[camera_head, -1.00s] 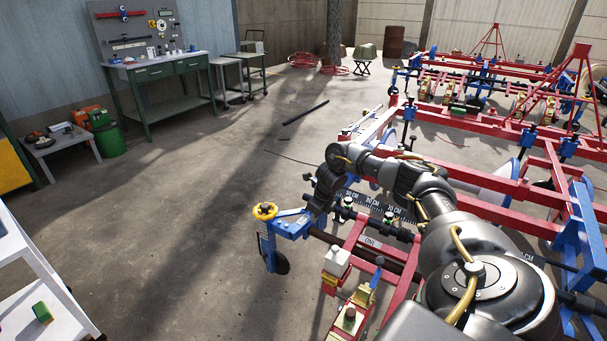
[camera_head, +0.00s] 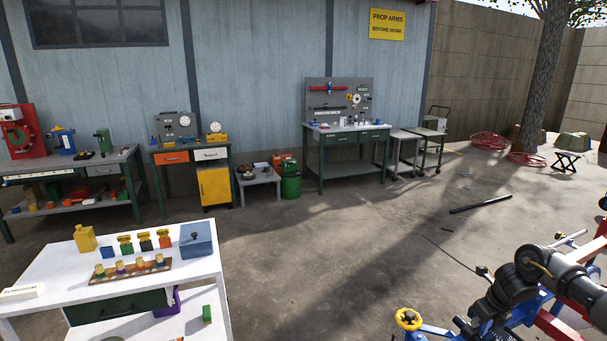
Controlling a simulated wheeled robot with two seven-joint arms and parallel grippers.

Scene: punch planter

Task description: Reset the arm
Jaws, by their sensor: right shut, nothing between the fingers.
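My right arm (camera_head: 575,275) comes in from the lower right, over the red and blue planter frame (camera_head: 560,330). Its dark wrist bends downward, and my right gripper (camera_head: 464,326) is at its end, low in the picture. The gripper is shut and holds nothing. It is just right of a yellow handwheel (camera_head: 408,318) on the planter. Whether it touches the frame cannot be told. My left gripper is out of view.
A white table (camera_head: 60,280) with a blue box (camera_head: 197,240) and small parts stands at the lower left. Workbenches (camera_head: 345,170) line the wall behind. A dark bar (camera_head: 480,205) lies on the floor.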

